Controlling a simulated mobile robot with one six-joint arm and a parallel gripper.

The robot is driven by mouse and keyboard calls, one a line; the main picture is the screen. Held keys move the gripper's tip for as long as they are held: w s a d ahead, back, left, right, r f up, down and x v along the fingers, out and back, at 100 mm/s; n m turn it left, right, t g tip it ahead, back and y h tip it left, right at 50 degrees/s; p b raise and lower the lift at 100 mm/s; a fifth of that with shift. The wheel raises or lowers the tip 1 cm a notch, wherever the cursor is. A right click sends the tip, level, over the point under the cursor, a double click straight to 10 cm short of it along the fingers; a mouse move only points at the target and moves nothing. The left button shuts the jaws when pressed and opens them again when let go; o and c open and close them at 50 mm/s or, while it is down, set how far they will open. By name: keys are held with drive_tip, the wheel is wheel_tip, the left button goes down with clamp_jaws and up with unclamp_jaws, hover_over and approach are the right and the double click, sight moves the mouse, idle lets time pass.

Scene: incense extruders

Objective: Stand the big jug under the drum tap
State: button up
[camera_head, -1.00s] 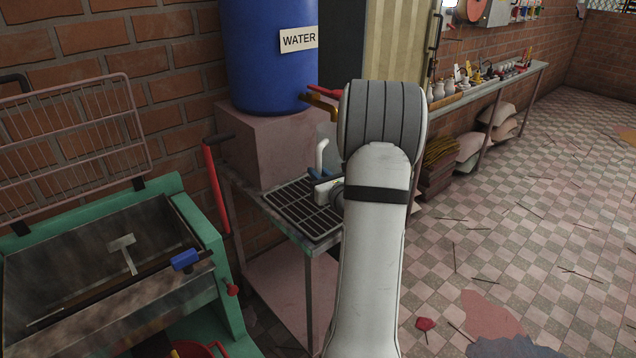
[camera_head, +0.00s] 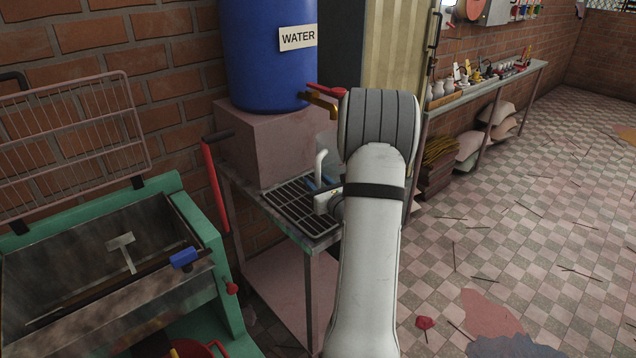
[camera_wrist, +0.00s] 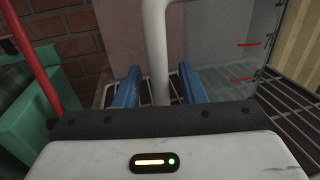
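The big jug (camera_wrist: 225,75) is clear with red marks and a white handle (camera_wrist: 157,50). It looks upright on the grille (camera_head: 290,208), close to the plinth under the blue drum. In the head view its white handle (camera_head: 321,163) shows, but my arm hides most of the body. The brass tap (camera_head: 320,103) with a red lever sticks out from the drum (camera_head: 265,60); I cannot tell whether its spout is over the jug's mouth. My gripper (camera_wrist: 160,88) has its blue fingers either side of the handle, with a gap on both sides.
A green machine (camera_head: 200,235) with a metal trough and raised wire guard stands on the left. A red-handled lever (camera_head: 215,190) rises between it and the stand. A shelf of small items (camera_head: 490,80) lines the wall; the tiled floor on the right is mostly open.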

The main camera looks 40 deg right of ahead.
drive_tip(key=shift+r, duration=0.1)
drive_tip(key=shift+s, duration=0.15)
drive_tip(key=s+a, duration=0.1)
drive_tip(key=s, duration=1.1)
drive_tip(key=w+a+r+n+g+y, duration=0.25)
drive_tip(key=a+n+y, duration=0.55)
drive_tip(key=a, duration=0.6)
drive_tip(key=s+a+n+g+y, duration=0.2)
drive_tip(key=a+n+g, duration=0.2)
drive_tip(key=a+n, duration=0.3)
drive_tip(key=s+a+n+g+y, duration=0.3)
drive_tip(key=a+n+g, duration=0.1)
drive_tip(key=a, duration=0.6)
drive_tip(key=s+a+n+g+h, duration=0.2)
drive_tip(key=s+a+n+g, duration=0.25)
drive_tip(key=s+n, duration=0.2)
drive_tip(key=s+d+r+n+h, duration=0.2)
drive_tip(key=s+d+n+h, duration=0.2)
drive_tip(key=n+h, duration=0.4)
drive_tip(key=s+n, duration=0.1)
drive_tip(key=n, duration=0.3)
drive_tip(key=shift+g+h, duration=0.3)
drive_tip(key=shift+h, duration=0.1)
